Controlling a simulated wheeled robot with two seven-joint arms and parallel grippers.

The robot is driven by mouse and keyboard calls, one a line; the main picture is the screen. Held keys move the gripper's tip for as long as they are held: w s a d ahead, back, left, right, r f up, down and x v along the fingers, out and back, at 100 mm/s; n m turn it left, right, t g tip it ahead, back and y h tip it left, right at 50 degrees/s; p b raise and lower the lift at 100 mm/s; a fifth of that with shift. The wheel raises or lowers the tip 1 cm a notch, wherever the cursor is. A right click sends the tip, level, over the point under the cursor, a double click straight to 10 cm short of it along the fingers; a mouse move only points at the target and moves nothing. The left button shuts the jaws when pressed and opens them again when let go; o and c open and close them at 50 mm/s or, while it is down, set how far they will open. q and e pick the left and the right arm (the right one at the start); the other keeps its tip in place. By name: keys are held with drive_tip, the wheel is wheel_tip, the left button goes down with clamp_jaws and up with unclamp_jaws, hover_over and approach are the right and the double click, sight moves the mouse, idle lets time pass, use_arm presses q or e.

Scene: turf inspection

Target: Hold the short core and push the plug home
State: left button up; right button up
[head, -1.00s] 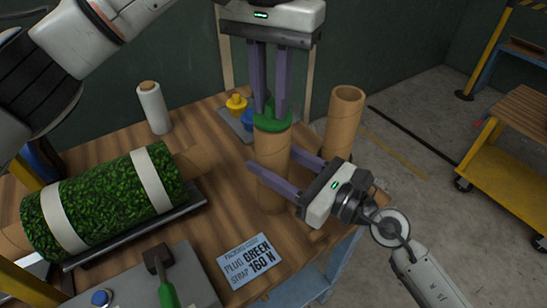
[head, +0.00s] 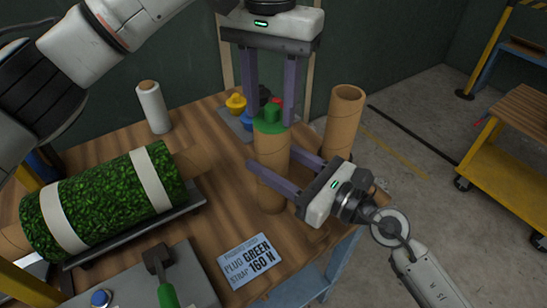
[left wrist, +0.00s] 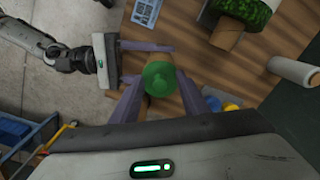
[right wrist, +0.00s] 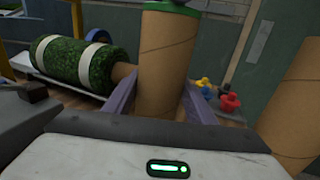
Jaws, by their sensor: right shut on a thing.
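The short core (head: 271,175), a brown cardboard tube, stands upright near the table's right edge. The green plug (head: 271,117) sits in its top end, knob up; I cannot tell whether a gap remains under its rim. My right gripper (head: 272,158) is shut on the short core from the side; its fingers also flank the core in the right wrist view (right wrist: 167,65). My left gripper (head: 271,121) is open above, its fingers either side of the plug's knob. The left wrist view shows the plug (left wrist: 159,79) from above, between the spread fingers.
Another brown tube (head: 344,120) stands just right of the short core. Yellow (head: 236,103), blue and red plugs sit on a tray behind it. A strapped turf roll (head: 100,198) lies at left. A card (head: 250,258) reads "PLUG GREEN STRAP 160 N". A white roll (head: 153,107) stands at the back.

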drive_tip(key=shift+r, duration=0.1)
use_arm(q)
wheel_tip(320, 180, up, 12)
idle(0.5)
use_arm(e)
drive_tip(key=o, duration=1.3)
drive_tip(key=shift+v, duration=6.1)
